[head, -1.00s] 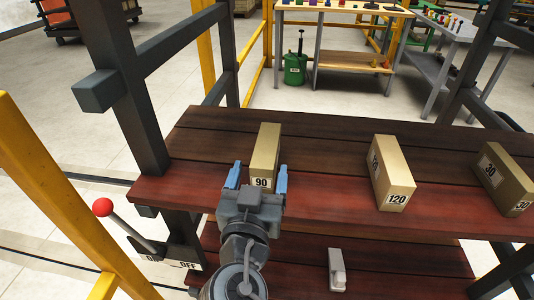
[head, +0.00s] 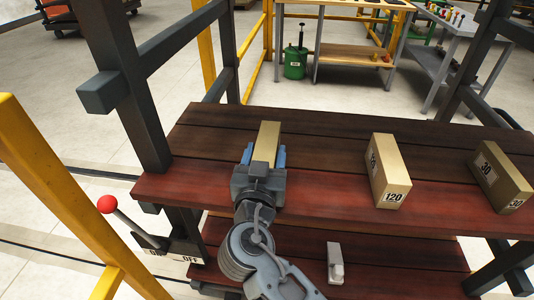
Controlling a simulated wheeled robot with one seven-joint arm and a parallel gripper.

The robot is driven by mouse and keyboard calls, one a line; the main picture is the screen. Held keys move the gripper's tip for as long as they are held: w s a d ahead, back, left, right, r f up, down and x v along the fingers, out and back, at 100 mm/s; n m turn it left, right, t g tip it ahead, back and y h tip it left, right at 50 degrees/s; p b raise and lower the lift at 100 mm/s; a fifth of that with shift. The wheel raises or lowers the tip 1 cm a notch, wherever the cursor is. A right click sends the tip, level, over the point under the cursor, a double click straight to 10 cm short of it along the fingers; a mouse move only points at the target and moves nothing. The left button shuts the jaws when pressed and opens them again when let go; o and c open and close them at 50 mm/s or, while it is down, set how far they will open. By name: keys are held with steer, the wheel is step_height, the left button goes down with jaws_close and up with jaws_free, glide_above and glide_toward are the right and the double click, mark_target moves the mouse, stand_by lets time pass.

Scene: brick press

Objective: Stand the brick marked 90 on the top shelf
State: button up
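The tan brick (head: 266,143) stands on the upper (head: 330,150) of the two reddish-brown wooden boards in view, toward its left side. Its label read 90 a second ago; my gripper now hides that face. My gripper (head: 262,156) is at its near end, with one blue finger along each side. The fingers look closed against the brick's sides. The brick appears to rest on the board, not lifted. No higher shelf shows in the head view.
A tan brick marked 120 (head: 388,172) and a darker brick marked 30 (head: 499,177) stand to the right. Dark posts (head: 130,100) frame both sides. A red-knobbed lever (head: 108,204) is at left. A grey-white object (head: 335,263) lies on the lower board (head: 400,257).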

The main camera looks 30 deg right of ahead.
steer(key=c, duration=0.6)
steer(key=shift+r, duration=0.1)
